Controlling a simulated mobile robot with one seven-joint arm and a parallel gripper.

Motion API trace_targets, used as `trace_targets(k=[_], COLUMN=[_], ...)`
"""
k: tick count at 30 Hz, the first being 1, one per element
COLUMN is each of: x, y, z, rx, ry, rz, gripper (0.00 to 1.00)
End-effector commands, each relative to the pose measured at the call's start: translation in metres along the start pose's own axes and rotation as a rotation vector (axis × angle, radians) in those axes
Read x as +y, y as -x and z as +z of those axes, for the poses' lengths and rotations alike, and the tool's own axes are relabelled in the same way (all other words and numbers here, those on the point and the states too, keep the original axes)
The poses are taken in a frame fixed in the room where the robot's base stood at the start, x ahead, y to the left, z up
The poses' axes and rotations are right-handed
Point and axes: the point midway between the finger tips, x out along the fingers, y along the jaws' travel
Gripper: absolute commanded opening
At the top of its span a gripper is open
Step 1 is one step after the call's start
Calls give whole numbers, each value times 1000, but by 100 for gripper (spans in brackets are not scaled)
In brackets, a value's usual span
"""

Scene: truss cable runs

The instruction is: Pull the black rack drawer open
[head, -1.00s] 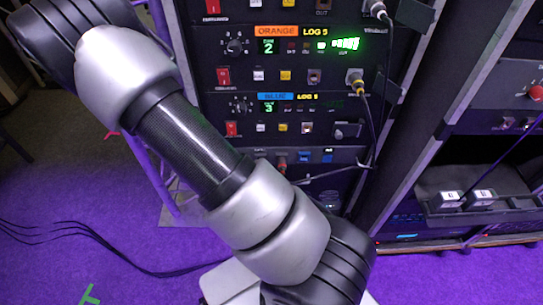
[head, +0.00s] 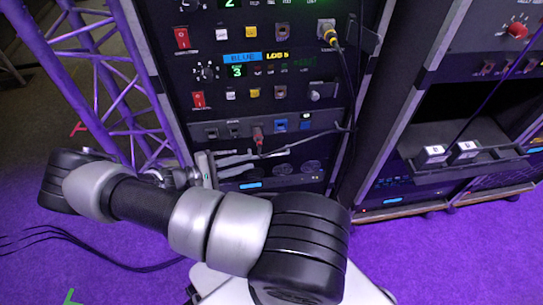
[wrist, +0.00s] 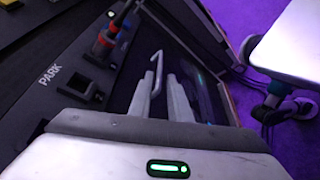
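The black rack drawer (head: 300,168) is the dark front low in the left rack, under the patch panel. It looks shut in the head view. Its pale bar handle (wrist: 157,70) shows in the wrist view, standing off the dark front. My gripper (head: 256,160) is at the drawer front, coming from the left. In the wrist view its two pale fingers (wrist: 165,85) are apart, with the handle at the gap between them. I cannot tell whether either finger touches the handle.
The patch panel (head: 225,131) with a plugged cable is just above. A purple truss (head: 100,75) stands left of the rack. On the right, a rack shelf (head: 487,163) holds two small labelled boxes. Purple floor (head: 440,260) is free at the right front.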

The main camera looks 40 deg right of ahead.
Motion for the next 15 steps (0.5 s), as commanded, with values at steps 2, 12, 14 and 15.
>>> trace_targets(k=[2,12,14,15], x=[-1,-2,-1,-1], y=[-19,-85,-92,-96], z=[0,0,0,0], rx=[-4,-2,-1,-1], ry=[2,2,1,1], rz=[0,-2,-1,-1], gripper=[17,17,17,17])
